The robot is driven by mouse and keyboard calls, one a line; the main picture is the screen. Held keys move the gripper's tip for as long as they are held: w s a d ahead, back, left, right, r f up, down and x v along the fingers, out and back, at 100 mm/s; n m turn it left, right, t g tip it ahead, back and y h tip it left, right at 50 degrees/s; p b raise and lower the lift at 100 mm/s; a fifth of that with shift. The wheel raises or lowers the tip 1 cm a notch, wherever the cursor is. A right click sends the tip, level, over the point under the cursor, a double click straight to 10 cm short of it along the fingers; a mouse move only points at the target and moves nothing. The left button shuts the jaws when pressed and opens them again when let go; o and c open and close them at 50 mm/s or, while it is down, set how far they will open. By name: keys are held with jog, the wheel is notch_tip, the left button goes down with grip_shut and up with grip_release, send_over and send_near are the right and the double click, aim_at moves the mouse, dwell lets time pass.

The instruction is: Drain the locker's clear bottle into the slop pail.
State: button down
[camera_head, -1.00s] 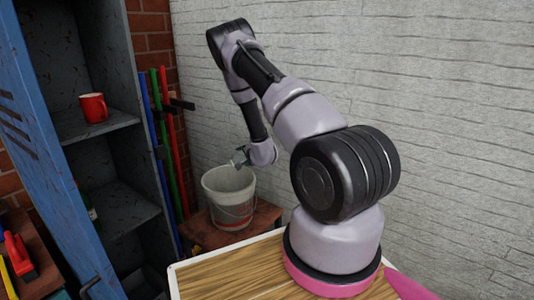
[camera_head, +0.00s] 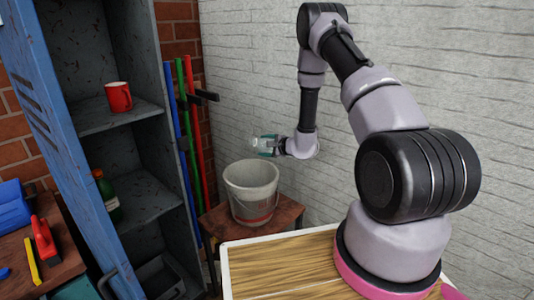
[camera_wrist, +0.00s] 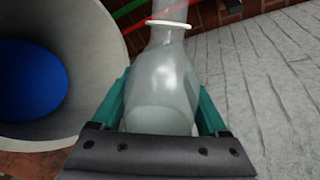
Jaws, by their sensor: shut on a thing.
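My gripper (camera_head: 272,146) is shut on a clear bottle (camera_wrist: 160,85), with its teal fingers on both sides of the bottle's body. The bottle's neck, with a white ring, points away from my wrist. In the head view the bottle (camera_head: 263,143) is small and its tilt is hard to tell. The grey slop pail (camera_head: 250,178) stands below it on a small wooden stand. In the wrist view the pail (camera_wrist: 106,40) opens at the left, beside the bottle, with a round blue surface inside. No stream from the bottle is visible.
The open blue-doored locker (camera_head: 142,112) holds a red mug (camera_head: 118,97) on one shelf and a green bottle (camera_head: 106,192) lower down. Blue, green and red poles (camera_head: 188,125) stand beside it. A white brick wall (camera_head: 420,50) is behind my arm.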

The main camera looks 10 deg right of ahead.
jog(key=s+a+r+m+t+y, duration=0.1)
jog(key=a+r+m+t+y, duration=0.2)
jog(key=a+r+m, duration=0.3)
jog(key=shift+s+a+r+m+t+y, duration=0.3)
jog(key=shift+a+m+y, duration=0.7)
jog(key=shift+m, duration=1.4)
jog(key=shift+w+a+f, duration=0.1)
